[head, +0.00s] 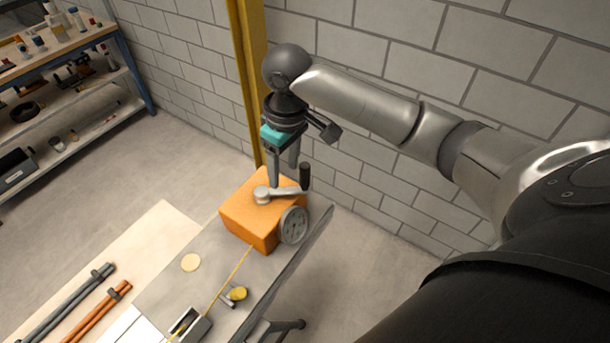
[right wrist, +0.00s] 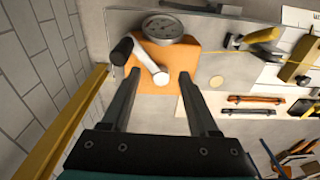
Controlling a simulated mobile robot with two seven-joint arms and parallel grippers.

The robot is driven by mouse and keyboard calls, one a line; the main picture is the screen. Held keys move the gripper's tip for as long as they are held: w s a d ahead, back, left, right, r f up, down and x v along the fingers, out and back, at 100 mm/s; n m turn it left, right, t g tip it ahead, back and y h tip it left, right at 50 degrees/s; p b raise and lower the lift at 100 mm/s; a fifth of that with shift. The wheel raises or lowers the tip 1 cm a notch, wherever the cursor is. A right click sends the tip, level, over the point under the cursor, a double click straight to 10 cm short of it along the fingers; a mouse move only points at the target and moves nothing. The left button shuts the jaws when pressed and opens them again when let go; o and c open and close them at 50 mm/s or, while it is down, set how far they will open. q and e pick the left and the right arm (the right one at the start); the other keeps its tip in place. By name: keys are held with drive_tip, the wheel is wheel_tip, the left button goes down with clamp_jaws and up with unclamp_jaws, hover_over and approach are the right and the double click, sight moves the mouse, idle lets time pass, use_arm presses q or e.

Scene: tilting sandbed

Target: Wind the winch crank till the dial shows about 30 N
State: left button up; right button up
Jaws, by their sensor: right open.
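The orange winch box (head: 243,215) stands on the grey bench, and it also shows in the right wrist view (right wrist: 200,50). The pale metal crank (head: 282,192) lies across its top, with an upright black handle (head: 305,177) at its outer end; the handle also shows in the right wrist view (right wrist: 121,49). The round grey dial (head: 293,225) is on the box's side; its reading is too small to tell. My right gripper (head: 284,178) is open above the box, its fingers pointing down near the crank. The handle is outside the fingers. My left gripper is out of view.
A yellow cord (head: 230,281) runs from the winch along the bench (head: 170,290). Orange rods (head: 103,310) and dark rods (head: 68,303) lie at the lower left. A yellow post (head: 249,80) and block wall stand behind. Shelves (head: 70,90) are at far left.

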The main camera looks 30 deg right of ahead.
sight(305, 178)
drive_tip(key=w+d+r+m, duration=0.1)
drive_tip(key=d+r, duration=0.5)
drive_tip(key=r, duration=0.1)
drive_tip(key=shift+g+h, duration=0.3)
drive_tip(key=shift+g, duration=0.1)
drive_tip(key=f, duration=1.5)
drive_tip(key=shift+a+f, duration=0.2)
clamp_jaws()
drive_tip(key=shift+w, duration=0.1)
